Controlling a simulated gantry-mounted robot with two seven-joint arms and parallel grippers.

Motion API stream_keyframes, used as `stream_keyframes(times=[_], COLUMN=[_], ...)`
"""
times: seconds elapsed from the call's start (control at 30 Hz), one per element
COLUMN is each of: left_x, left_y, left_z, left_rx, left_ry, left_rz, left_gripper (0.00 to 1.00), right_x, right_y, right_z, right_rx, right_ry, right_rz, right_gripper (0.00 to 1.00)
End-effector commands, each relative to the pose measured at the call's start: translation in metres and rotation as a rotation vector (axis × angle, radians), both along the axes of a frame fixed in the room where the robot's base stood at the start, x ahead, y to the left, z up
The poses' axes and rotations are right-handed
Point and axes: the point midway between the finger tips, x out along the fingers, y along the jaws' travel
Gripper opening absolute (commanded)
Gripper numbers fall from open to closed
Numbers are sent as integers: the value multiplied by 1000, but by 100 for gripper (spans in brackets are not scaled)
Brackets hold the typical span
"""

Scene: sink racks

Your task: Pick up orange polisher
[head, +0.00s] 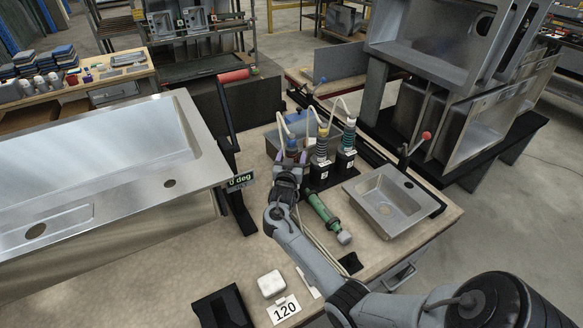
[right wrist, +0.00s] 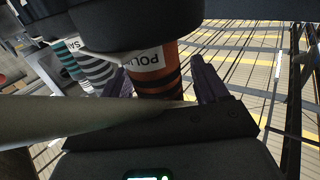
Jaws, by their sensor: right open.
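The orange polisher (right wrist: 166,78) has an orange body with black bands and a white label, partly readable as "POLI". In the right wrist view it stands between the two purple fingers of my right gripper (head: 291,157), under a wide black part. The fingers are open, one on each side of it; whether either touches it I cannot tell. In the head view the gripper reaches the left end of the tool row and mostly hides this polisher. My left gripper is not in view.
Beside it stand a yellow-topped tool (head: 322,143) and a teal-banded tool (head: 349,137), with hoses above. A green tool (head: 325,216) lies in front. A small sink (head: 386,200) is at right and a large sink (head: 100,160) at left.

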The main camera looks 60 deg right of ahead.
Motion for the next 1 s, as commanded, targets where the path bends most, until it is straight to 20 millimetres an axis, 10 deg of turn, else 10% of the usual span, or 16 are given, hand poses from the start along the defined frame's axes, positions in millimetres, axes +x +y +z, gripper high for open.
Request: stream_keyframes(times=[0.33, 0.8, 1.0], left_x=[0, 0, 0], left_y=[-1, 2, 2], left_z=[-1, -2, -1], left_rx=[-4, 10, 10], left_ry=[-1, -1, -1], left_rz=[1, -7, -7], left_gripper=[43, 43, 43], right_x=[2, 2, 3], right_y=[-7, -6, -7], right_z=[0, 0, 3], right_rx=[1, 1, -3], right_ry=[-1, -1, -4], right_rz=[0, 0, 0], right_gripper=[73, 3, 0])
